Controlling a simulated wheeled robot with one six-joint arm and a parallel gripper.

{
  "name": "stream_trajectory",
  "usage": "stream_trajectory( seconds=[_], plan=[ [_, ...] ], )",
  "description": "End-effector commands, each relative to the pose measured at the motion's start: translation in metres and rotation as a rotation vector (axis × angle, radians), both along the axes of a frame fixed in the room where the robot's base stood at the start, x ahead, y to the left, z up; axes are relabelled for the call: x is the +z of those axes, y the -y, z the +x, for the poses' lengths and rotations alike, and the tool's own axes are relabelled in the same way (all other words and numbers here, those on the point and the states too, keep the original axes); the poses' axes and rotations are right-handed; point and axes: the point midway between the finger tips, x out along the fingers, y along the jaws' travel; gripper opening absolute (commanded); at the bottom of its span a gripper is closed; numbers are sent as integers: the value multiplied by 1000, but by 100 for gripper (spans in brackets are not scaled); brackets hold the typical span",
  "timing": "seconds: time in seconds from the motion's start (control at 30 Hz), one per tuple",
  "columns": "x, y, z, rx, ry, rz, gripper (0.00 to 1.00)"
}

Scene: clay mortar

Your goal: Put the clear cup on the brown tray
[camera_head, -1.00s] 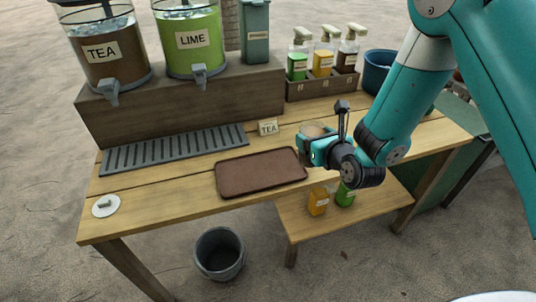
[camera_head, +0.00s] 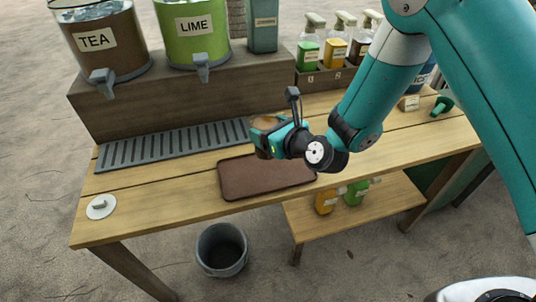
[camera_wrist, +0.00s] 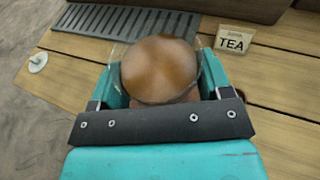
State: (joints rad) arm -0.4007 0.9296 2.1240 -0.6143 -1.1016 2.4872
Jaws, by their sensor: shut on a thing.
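My gripper (camera_head: 268,138) is shut on the clear cup (camera_head: 266,120), which holds a brown drink. The wrist view shows the cup (camera_wrist: 160,68) from above between the two teal fingers (camera_wrist: 161,85). The brown tray (camera_head: 245,180) lies flat on the wooden table, with nothing seen on its bare part. In the head view the gripper and cup overlap the tray's far edge. The cup's base is hidden, so I cannot tell its height above the tray. In the wrist view my gripper hides most of the tray.
A grey slotted drip grate (camera_head: 170,146) lies behind the tray, below the tea and lime dispensers. A TEA sign (camera_wrist: 233,40) stands beyond the cup. A white disc (camera_head: 101,207) lies at the table's left end. A grey bucket (camera_head: 222,250) stands on the ground.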

Motion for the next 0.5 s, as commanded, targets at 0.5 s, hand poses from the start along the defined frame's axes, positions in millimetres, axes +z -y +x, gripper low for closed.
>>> stream_trajectory(
  seconds=[0.5],
  plan=[
    [-67, -3, 0, 3, 0, 3, 4]
  ],
)
